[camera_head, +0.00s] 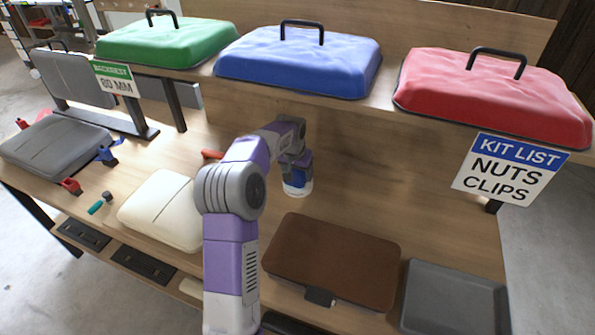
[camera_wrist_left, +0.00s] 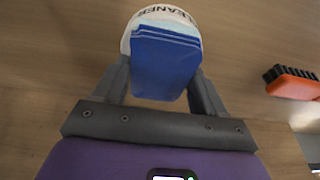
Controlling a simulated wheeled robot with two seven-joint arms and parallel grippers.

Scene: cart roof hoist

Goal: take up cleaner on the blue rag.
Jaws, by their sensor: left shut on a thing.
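The blue rag (camera_wrist_left: 166,62) is a folded blue pad. My left gripper (camera_wrist_left: 165,88) is shut on it, with one finger on each side. In the head view my left gripper (camera_head: 293,162) holds the rag (camera_head: 297,178) at the white cleaner tub (camera_head: 298,189). The tub stands on the workbench. In the left wrist view the cleaner tub (camera_wrist_left: 128,38) shows as a round white rim with part of the word CLEANER, mostly behind the rag. A pale band shows at the rag's far edge. I cannot tell whether the rag touches the cleaner. My right gripper is not in view.
A brush (camera_wrist_left: 292,83) with an orange body lies right of the tub. A cream pad (camera_head: 163,208), a brown pad (camera_head: 335,258) and a grey tray (camera_head: 455,300) lie along the bench front. Green (camera_head: 165,45), blue (camera_head: 298,65) and red (camera_head: 490,95) covers sit on the shelf above.

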